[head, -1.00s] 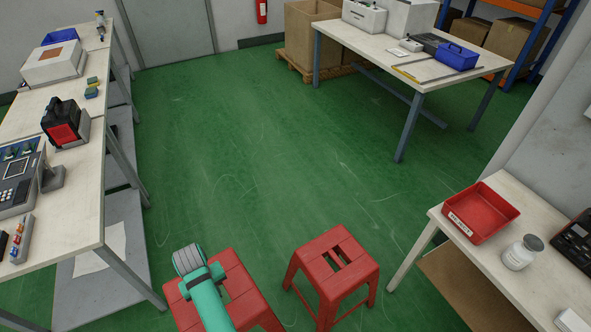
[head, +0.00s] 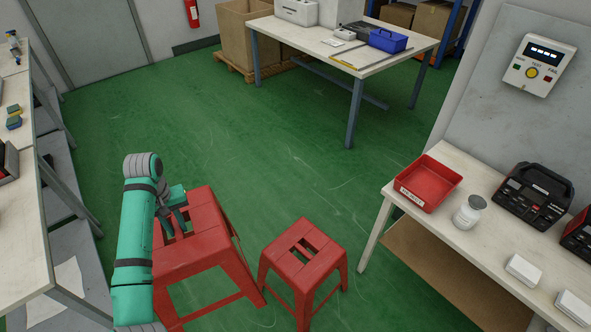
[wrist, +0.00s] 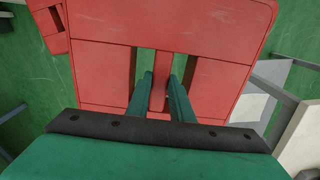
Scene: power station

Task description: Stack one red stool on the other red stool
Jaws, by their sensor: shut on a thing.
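One red stool (head: 208,245) with a slotted seat is at the lower left in the head view. My gripper (head: 177,226) comes down on its seat from above and is shut on the bar between two slots. The wrist view shows the fingers (wrist: 159,92) in these slots, with the held stool's seat (wrist: 205,30) filling most of the picture. The held stool looks roughly level and raised off the floor. The other red stool (head: 324,262) stands upright on the floor to its right, apart from it. Part of it shows at the wrist view's upper left (wrist: 48,22).
A bench (head: 440,225) with a red tray (head: 428,184), a white jar (head: 469,212) and black devices stands at the right, close to the standing stool. Another bench (head: 25,235) is at the left. The green floor (head: 250,150) beyond the stools is clear.

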